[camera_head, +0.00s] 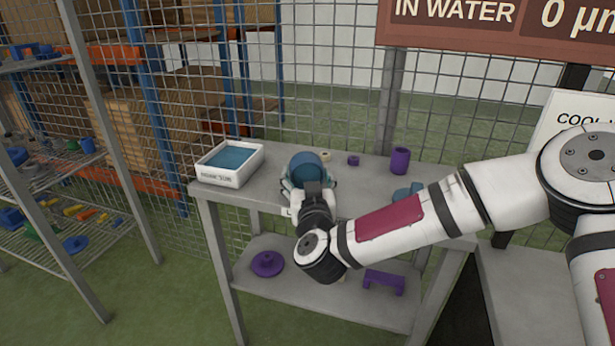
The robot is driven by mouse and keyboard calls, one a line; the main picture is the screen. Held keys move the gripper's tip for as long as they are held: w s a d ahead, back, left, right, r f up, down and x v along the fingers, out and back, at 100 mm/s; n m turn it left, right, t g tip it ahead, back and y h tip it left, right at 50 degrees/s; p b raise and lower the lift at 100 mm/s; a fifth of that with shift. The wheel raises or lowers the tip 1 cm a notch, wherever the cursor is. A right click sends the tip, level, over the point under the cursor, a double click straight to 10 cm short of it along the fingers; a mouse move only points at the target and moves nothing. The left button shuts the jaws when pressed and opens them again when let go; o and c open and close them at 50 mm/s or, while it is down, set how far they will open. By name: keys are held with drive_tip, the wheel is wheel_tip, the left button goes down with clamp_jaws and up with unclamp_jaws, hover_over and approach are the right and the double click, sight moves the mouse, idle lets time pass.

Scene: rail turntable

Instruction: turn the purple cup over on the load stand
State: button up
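A purple cup-like cylinder (400,161) stands upright on the right half of the stand's grey top (365,186), near the back edge. Its upper end looks darker, but I cannot tell for sure whether that end is open. My gripper (308,182) is over the middle of the stand top, left of the purple cylinder and apart from it. A round dark blue-teal object (306,165) shows just beyond my gripper, between its finger areas. My wrist hides part of the gripper, so I cannot tell whether it holds this object.
A white tray (211,180) with teal contents sits at the stand's left end. A small purple piece (353,160), a cream ring (324,156) and a teal piece (402,195) lie on top. Purple parts (267,263) lie on the lower shelf. Wire mesh (330,110) rises behind.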

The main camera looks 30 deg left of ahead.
drive_tip(key=shift+o, duration=1)
drive_tip(key=v, duration=1.2)
drive_tip(key=shift+w, duration=0.1)
